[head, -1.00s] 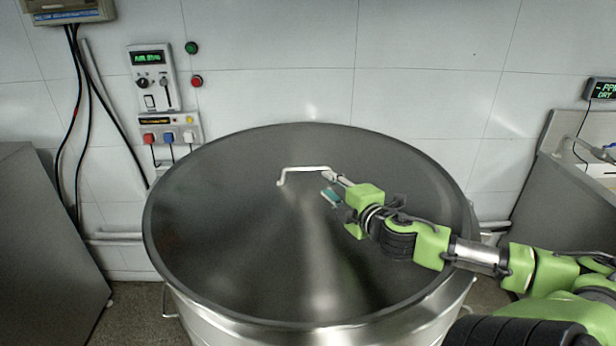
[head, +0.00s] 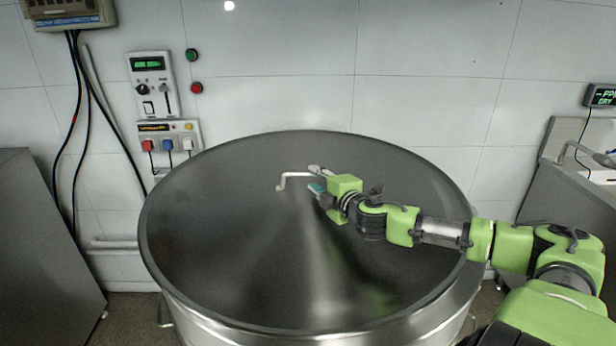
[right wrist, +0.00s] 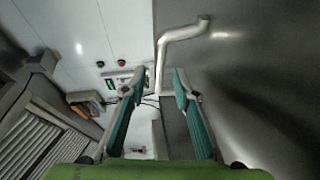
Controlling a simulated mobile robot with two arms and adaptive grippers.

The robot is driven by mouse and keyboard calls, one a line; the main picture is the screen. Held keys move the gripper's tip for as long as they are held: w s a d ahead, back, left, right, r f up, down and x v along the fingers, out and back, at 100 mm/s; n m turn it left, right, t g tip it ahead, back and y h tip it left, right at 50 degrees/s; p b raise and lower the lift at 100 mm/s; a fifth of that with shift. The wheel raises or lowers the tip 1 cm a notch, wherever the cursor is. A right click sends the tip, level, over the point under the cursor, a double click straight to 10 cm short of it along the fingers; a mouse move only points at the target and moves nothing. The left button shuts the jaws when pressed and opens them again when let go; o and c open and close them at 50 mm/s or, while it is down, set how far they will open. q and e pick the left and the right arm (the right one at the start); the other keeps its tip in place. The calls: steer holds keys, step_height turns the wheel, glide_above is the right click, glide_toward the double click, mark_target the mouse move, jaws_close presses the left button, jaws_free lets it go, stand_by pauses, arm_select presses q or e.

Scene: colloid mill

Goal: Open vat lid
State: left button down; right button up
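The vat lid (head: 230,250) is a broad, shiny steel disc lying on the vat. A pale bent bar handle (head: 284,179) rises from it near the middle. My right gripper (head: 314,179) is at the right end of this handle, low over the lid. In the right wrist view, its two green-padded fingers (right wrist: 158,75) stand apart. The handle (right wrist: 182,32) passes from the upper right down into the gap between them. Whether either finger touches the bar I cannot tell. My left gripper is not in view.
The steel vat body (head: 330,338) stands under the lid. A tiled wall behind it carries a control panel (head: 152,85), sockets (head: 170,143) and green and red buttons. Grey cabinets stand at left (head: 45,250) and right (head: 570,215). The space above the lid is otherwise clear.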

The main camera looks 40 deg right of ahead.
mark_target(309, 175)
steer(key=shift+p+x, duration=0.35)
steer(key=shift+x, duration=1.55)
steer(key=shift+w+d+f, duration=0.1)
steer(key=shift+w+f, duration=0.05)
steer(key=shift+w, duration=0.45)
jaws_close()
